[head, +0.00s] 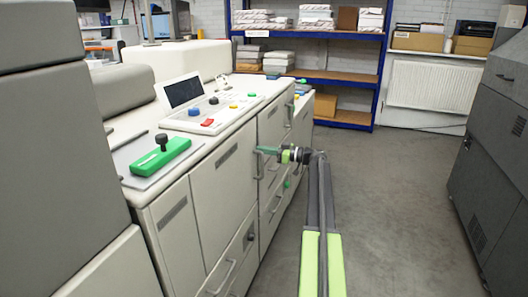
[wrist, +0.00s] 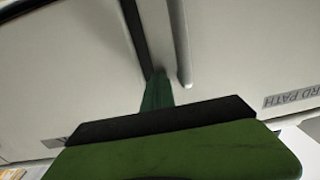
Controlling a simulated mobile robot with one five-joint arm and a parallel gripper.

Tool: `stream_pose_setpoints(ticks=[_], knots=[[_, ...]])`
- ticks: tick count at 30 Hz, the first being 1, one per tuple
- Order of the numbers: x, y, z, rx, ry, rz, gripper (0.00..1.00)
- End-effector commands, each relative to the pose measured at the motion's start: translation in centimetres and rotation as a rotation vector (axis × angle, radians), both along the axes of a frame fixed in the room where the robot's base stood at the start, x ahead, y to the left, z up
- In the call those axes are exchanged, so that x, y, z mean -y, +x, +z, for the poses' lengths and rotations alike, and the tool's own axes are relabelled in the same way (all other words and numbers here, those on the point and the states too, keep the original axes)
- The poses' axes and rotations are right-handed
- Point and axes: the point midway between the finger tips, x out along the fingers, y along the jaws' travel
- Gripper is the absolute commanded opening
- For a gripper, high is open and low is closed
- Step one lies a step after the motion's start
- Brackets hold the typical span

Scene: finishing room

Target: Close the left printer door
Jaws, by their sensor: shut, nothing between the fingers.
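The printer (head: 170,205) stands along the left in the head view. Its left door (head: 222,172) is a pale upright panel with a dark label; it looks about flush with the front, and I cannot tell whether it is fully shut. A grey upright handle (head: 258,164) is at its right edge. My gripper (head: 262,150) is shut and empty beside this handle. In the wrist view my green gripper tip (wrist: 157,90) is close to the panels, left of a grey handle (wrist: 179,42). A dark strip runs between the panels there. I cannot tell whether the tip touches.
A control panel (head: 212,113) with coloured buttons and a green part (head: 160,157) sit on the printer top. Drawers are below. Blue shelving (head: 378,70) stands at the back, a grey cabinet (head: 490,150) at right. The floor (head: 400,200) between is clear.

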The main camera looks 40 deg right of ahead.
Motion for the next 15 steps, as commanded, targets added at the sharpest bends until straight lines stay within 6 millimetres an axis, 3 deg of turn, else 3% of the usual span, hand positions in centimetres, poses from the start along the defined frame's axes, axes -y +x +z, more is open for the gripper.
stream_pose_setpoints(ticks=[1, 5, 15], knots=[[-0.2, 0.3, 0.3, 0.006, 0.006, 0.002, 0.0], [1.3, -1.5, 0.2, 0.005, 0.005, 0.003, 0.0], [6.0, -9.0, 0.1, 0.002, 0.002, 0.002, 0.0]])
